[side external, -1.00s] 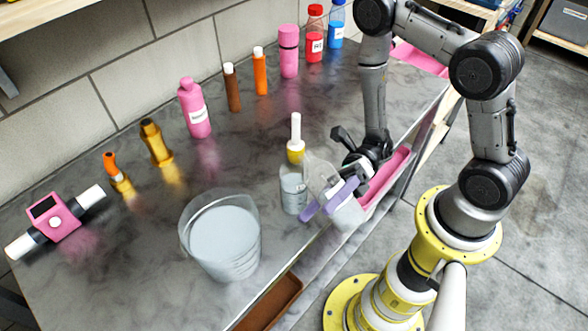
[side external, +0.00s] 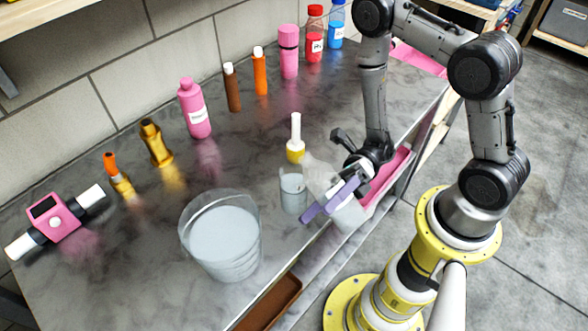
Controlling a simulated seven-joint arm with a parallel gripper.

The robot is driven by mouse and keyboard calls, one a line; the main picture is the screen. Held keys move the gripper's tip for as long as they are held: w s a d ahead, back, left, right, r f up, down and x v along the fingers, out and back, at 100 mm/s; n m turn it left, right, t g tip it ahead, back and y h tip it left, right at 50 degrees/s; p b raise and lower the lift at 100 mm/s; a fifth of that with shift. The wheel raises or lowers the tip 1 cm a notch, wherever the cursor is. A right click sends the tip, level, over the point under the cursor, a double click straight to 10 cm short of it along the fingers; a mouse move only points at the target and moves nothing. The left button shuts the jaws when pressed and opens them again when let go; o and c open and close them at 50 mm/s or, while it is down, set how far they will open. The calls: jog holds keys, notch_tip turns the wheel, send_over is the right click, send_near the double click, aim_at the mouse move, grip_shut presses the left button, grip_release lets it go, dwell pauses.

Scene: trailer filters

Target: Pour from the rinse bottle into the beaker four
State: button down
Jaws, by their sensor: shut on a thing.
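My gripper (side external: 332,200) has purple-tipped fingers and is shut on a pale, translucent rinse bottle (side external: 347,215). The bottle is tilted, with its narrower upper end leaning left over a small clear beaker (side external: 293,193). I take this small beaker to be beaker four, but no readable label shows. It stands upright near the front edge of the table and holds greyish liquid. The bottle's tip overlaps the beaker's rim in the picture, and I cannot tell whether they touch. No stream of liquid can be made out.
A large clear bucket (side external: 222,240) of liquid stands to the left. A white-and-yellow tool (side external: 295,140) stands just behind the beaker. Several bottles, including a pink one (side external: 195,110), line the wall. A pink device (side external: 55,220) lies far left. The table's middle (side external: 235,150) is clear.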

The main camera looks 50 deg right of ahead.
jog(key=shift+s+m, duration=0.15)
jog(key=shift+m, duration=0.55)
dwell(0.8)
jog(key=shift+s+r+m+t, duration=0.1)
jog(key=shift+r+m+t, duration=0.5)
jog(key=shift+m, duration=0.4)
dwell(1.5)
jog(key=shift+w+r+m, duration=0.35)
jog(key=shift+r+m, duration=0.4)
jog(key=shift+m, duration=0.25)
dwell(1.5)
jog(key=shift+m+t, duration=0.3)
jog(key=shift+m, duration=0.4)
dwell(0.8)
